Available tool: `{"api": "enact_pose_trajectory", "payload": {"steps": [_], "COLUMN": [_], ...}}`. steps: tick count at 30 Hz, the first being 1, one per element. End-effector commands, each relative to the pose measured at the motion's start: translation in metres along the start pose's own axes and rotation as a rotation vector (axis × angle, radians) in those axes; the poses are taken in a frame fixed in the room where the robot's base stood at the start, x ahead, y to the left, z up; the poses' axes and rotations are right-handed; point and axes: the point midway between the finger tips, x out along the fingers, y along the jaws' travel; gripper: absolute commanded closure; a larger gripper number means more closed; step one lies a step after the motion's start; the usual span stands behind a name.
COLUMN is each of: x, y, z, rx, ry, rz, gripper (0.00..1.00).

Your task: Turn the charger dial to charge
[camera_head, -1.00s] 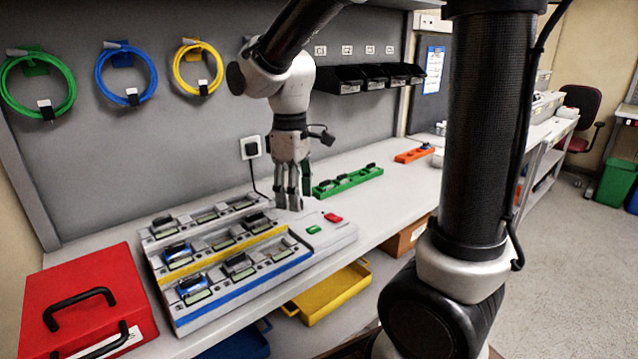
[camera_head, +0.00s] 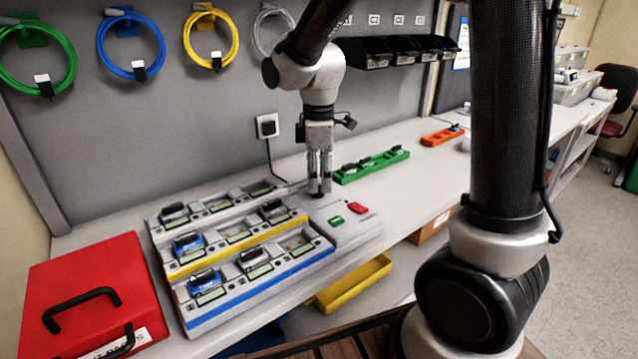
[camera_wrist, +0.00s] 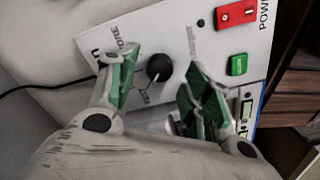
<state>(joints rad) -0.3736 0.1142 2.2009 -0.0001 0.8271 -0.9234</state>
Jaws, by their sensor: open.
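The charger (camera_head: 262,288) lies on the bench, with rows of bays and a control panel (camera_head: 362,230) at its right end. In the wrist view the charger dial (camera_wrist: 159,68) is a round black knob with small printed labels around it, too blurred to read fully. My gripper (camera_wrist: 163,78) is open, with one green-padded finger on each side of the dial. Clear gaps show between the dial and both fingers. In the head view my gripper (camera_head: 320,190) points straight down at the panel and hides the dial.
A red rocker switch (camera_wrist: 237,14) and a green button (camera_wrist: 238,65) sit beside the right finger. A black power cord (camera_head: 272,160) runs from the wall socket behind the charger. A red case (camera_head: 90,290) stands left, a green battery strip (camera_head: 371,166) right.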

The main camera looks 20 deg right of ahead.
Motion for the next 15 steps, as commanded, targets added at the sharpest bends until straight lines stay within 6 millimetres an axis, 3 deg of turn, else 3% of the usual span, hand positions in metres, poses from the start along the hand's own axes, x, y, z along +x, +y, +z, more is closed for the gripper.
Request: {"api": "enact_pose_trajectory", "payload": {"steps": [6, 14, 15], "x": [0.02, 0.022, 0.022], "y": [0.0, 0.0, 0.0], "z": [0.0, 0.0, 0.0], "rx": [0.001, 0.001, 0.001], "ry": [0.0, 0.0, 0.0], "rz": [0.0, 0.0, 0.0], "gripper": [0.51, 0.51, 0.56]}}
